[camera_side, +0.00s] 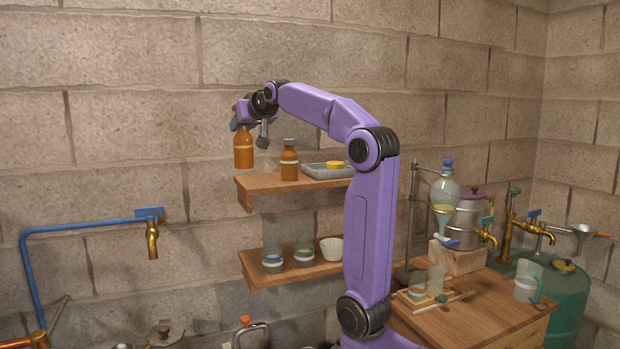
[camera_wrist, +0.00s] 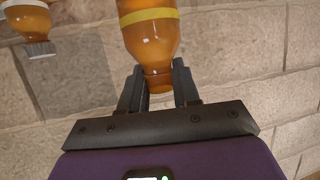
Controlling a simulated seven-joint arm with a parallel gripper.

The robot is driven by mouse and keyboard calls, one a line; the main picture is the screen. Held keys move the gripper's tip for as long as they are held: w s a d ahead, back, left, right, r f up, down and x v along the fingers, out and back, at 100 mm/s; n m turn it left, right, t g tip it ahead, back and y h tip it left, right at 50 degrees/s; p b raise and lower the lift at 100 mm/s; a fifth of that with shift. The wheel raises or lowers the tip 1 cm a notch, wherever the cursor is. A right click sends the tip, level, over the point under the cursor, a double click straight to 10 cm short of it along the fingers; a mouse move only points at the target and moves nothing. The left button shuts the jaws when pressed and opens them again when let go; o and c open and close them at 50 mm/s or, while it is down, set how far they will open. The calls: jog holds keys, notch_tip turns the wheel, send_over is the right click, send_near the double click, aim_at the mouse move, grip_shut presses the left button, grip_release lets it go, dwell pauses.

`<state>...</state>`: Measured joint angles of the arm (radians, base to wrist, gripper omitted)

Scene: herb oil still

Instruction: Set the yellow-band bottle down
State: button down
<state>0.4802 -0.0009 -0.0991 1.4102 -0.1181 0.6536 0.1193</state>
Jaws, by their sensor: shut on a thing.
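The yellow-band bottle (camera_side: 243,152) is amber and hangs upright in my gripper (camera_side: 249,130). In the side view its base shows a little above the left end of the upper wooden shelf (camera_side: 262,187), with a gap below it. In the wrist view the bottle (camera_wrist: 148,38) has its neck between the two dark fingers of my gripper (camera_wrist: 158,82), and its yellow band shows. Its base is cut off at the top of the wrist view. Whether it is directly over the shelf in depth, I cannot tell.
A second amber bottle (camera_side: 289,163), with a pale band and grey cap, stands on the shelf to the right; it also shows in the wrist view (camera_wrist: 31,20). A grey tray (camera_side: 316,171) with a yellow item (camera_side: 335,165) lies beyond it. A lower shelf (camera_side: 290,273) holds glassware.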

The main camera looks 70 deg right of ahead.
jog(key=s+d+r+m+g+h, duration=0.2)
jog(key=s+r, duration=0.5)
jog(key=s, duration=0.3)
jog(key=w+d+f, duration=0.8)
jog(key=w+f, duration=0.3)
jog(key=f, duration=0.2)
jog(key=shift+d+f+m, duration=0.15)
jog(key=shift+d+m, duration=0.15)
jog(key=shift+d, duration=0.1)
jog(key=shift+w, duration=0.1)
jog(key=c, duration=0.8)
grip_release()
jog(key=shift+f, duration=0.15)
